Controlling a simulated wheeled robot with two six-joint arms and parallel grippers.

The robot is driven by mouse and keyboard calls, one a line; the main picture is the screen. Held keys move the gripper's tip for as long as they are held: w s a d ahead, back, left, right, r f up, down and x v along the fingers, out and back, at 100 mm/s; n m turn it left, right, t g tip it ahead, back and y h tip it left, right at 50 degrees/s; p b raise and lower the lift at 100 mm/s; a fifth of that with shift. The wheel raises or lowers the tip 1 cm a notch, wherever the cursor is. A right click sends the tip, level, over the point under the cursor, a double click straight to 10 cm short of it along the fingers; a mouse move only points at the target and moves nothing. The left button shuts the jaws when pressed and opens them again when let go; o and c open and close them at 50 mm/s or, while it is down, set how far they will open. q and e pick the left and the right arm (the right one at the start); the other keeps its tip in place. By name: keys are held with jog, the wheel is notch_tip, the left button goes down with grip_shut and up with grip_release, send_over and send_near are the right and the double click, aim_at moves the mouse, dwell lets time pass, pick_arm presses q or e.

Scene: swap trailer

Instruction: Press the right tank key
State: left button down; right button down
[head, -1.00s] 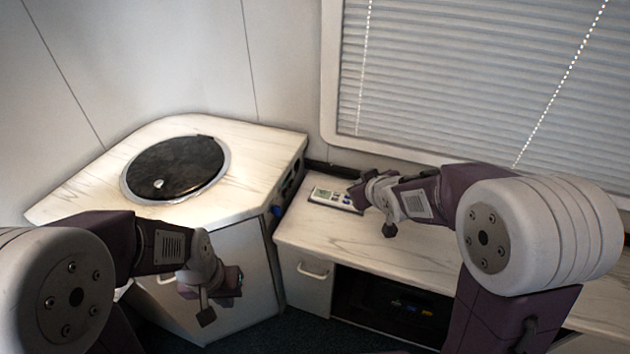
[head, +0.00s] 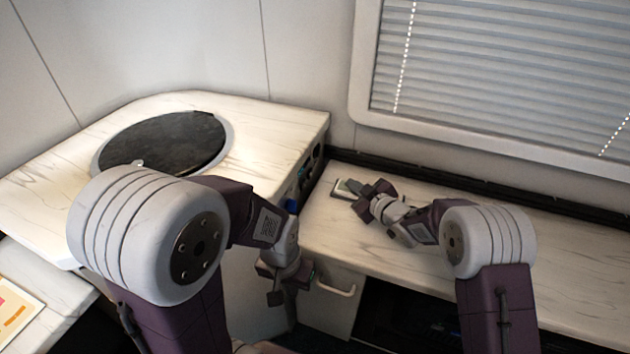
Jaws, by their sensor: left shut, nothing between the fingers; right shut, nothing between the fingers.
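A small pale key panel (head: 343,187) lies flat on the counter at the back left. The individual keys, including the right tank key, cannot be made out. My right gripper (head: 359,194) is shut and empty, with its fingertips over or on the panel. I cannot tell whether they touch it. My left gripper (head: 276,297) is shut and empty, low in front of the cabinet.
The marbled counter (head: 470,215) is clear to the right of the panel. A corner unit with a round dark lid (head: 165,143) stands at the left. A cabinet handle (head: 337,289) sticks out below the counter. A coloured sheet (head: 15,305) shows at the lower left.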

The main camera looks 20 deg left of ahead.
aim_at(310, 174)
jog(key=shift+a, duration=0.1)
jog(key=shift+w+a+b, duration=0.1)
jog(key=shift+a+b, duration=0.65)
jog(key=shift+a, duration=3.65)
jog(key=shift+a, duration=0.1)
jog(key=shift+a, duration=0.3)
jog(key=shift+a, duration=0.4)
jog(key=shift+d, duration=0.85)
